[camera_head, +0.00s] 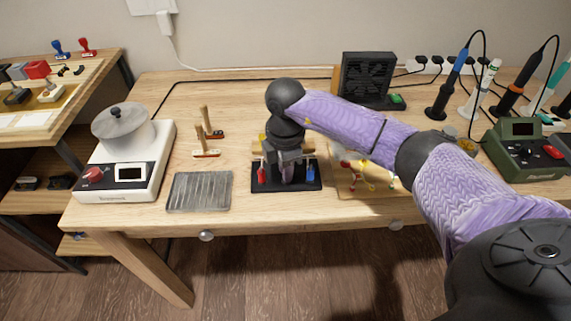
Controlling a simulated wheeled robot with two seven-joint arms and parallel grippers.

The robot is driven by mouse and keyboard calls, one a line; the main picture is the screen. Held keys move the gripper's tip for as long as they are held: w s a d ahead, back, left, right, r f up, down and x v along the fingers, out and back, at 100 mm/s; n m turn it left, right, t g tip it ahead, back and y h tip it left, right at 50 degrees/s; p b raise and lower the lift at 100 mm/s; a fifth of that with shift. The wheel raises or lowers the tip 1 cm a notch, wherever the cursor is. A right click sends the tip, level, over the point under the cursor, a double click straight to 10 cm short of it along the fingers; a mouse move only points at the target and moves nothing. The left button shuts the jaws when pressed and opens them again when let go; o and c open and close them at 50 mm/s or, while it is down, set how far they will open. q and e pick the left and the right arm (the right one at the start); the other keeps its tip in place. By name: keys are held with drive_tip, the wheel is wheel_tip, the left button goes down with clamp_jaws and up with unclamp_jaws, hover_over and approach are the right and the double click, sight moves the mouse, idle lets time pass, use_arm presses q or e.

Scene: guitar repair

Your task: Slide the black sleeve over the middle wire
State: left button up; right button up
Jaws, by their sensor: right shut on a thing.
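My right gripper (290,176) points down over a black holder (272,188) near the front middle of the table. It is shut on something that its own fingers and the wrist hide. The holder has a red clip (262,176) on its left and a blue clip (310,174) on its right. The gripper is between these clips and covers the middle of the holder. I cannot make out the black sleeve or the middle wire, nor whether they touch. My left gripper is not in view.
A ridged grey tray (200,190) lies left of the holder, with two small wooden-handled tools (205,153) behind it. A white heating device (127,160) stands further left. A wooden board (352,186) with coloured pieces lies right. A black fan (366,76) stands behind.

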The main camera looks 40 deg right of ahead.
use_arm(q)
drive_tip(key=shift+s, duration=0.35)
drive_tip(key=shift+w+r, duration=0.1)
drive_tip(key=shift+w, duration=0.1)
use_arm(e)
drive_tip(key=shift+f, duration=0.25)
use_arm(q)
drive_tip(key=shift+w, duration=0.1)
